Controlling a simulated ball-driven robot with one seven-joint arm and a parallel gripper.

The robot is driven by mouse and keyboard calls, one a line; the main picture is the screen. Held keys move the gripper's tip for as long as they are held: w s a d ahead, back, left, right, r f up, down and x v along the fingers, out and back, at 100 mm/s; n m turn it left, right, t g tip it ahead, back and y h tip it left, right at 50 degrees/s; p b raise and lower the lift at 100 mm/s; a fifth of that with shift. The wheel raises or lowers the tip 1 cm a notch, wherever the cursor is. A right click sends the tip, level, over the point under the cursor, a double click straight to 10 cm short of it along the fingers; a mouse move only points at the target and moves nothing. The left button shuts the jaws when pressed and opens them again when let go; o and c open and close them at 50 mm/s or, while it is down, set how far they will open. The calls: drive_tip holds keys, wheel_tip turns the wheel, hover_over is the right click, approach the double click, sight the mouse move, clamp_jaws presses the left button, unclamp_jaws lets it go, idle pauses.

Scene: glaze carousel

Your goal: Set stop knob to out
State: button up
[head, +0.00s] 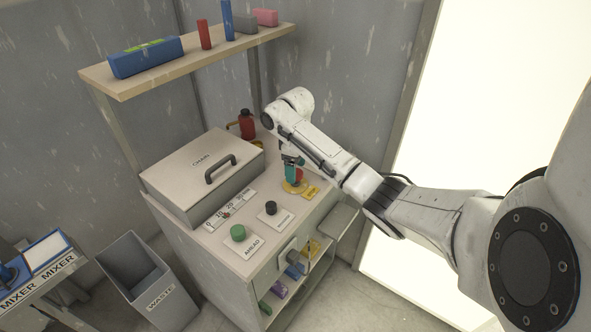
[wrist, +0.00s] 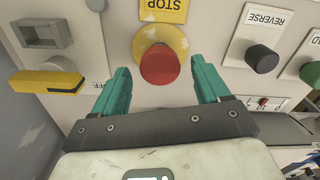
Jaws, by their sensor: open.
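The stop knob (wrist: 160,64) is a red round knob on a yellow collar, below a yellow STOP label (wrist: 164,9) in the wrist view. My gripper (wrist: 160,77) is open, with one teal finger on each side of the knob. Gaps show between the fingers and the red knob, so nothing is gripped. In the head view my gripper (head: 292,172) is over the yellow collar (head: 294,187) on the cabinet top and hides most of the knob. I cannot tell whether the knob is in or out.
A black REVERSE knob (wrist: 262,58) and a green AHEAD knob (head: 238,232) stand nearby. A yellow lever (wrist: 47,80) is left in the wrist view. A lidded box (head: 200,170) and a red bottle (head: 247,123) stand behind. A shelf (head: 190,62) hangs above.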

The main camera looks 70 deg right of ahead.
drive_tip(key=shift+f, duration=0.6)
